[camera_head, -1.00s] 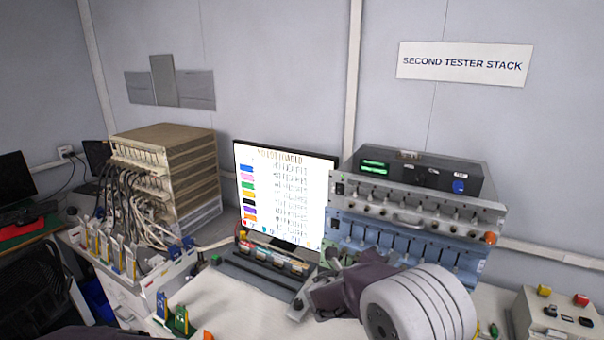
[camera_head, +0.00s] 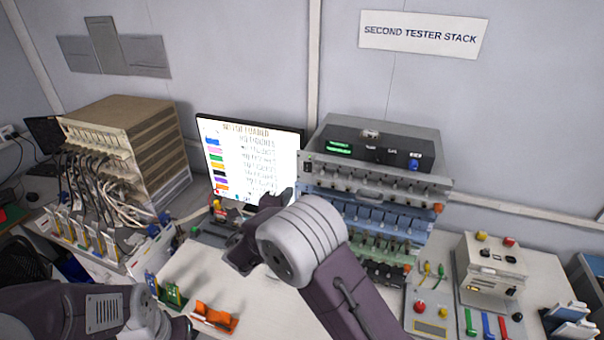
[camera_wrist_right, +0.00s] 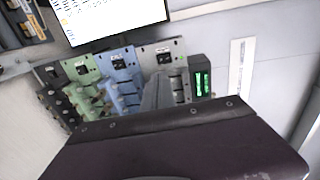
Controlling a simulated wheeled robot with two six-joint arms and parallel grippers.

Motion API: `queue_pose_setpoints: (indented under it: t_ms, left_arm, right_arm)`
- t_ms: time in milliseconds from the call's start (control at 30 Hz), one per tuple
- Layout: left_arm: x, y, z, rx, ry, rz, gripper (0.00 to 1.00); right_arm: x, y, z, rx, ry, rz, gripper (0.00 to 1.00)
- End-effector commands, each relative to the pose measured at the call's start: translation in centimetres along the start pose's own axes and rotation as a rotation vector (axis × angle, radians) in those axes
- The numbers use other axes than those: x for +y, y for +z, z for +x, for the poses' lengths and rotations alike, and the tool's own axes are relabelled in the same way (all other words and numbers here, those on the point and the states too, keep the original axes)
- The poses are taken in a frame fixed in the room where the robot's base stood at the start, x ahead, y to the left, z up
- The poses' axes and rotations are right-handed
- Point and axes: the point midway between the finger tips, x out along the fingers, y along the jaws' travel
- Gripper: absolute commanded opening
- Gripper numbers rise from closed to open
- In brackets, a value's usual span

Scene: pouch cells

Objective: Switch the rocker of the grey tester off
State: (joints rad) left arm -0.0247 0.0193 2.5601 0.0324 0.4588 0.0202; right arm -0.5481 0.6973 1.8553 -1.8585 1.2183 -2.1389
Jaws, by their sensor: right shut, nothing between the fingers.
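The grey tester (camera_head: 385,191) is the light grey unit near the top of the stack, under a black box with green displays. A row of fittings runs along its front. My right gripper (camera_head: 283,198) is shut and empty, in front of the monitor and left of the stack, apart from the tester. My wrist partly hides it. Only part of my left arm shows at lower left; its gripper is out of view.
Below the grey tester are a blue tester (camera_head: 380,215) and a green tester (camera_head: 370,243). The monitor (camera_head: 250,160) stands left of them. A cream control box (camera_head: 490,265) with coloured buttons stands at right. An orange holder (camera_head: 213,317) lies on the white bench.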

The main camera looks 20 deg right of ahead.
Motion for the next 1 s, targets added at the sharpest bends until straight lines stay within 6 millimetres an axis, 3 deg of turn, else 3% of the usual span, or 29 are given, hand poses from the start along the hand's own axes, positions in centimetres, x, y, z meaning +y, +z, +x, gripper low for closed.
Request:
queue_pose_setpoints:
  t_ms: [400,600,1000]
  left_arm:
    - [0.1,-0.4,-3.6,0.001,0.0,0.0,0.36]
    - [0.1,-0.5,-5.1,0.001,0.0,0.0,0.36]
    - [0.1,-0.6,-5.3,0.0,0.0,0.0,0.36]
  right_arm:
    - [-0.5,-0.2,8.8,0.005,0.0,0.0,0.0]
    - [-0.3,-0.2,11.9,0.004,0.001,0.0,0.0]
    - [-0.1,-0.1,13.0,0.002,0.0,0.0,0.0]
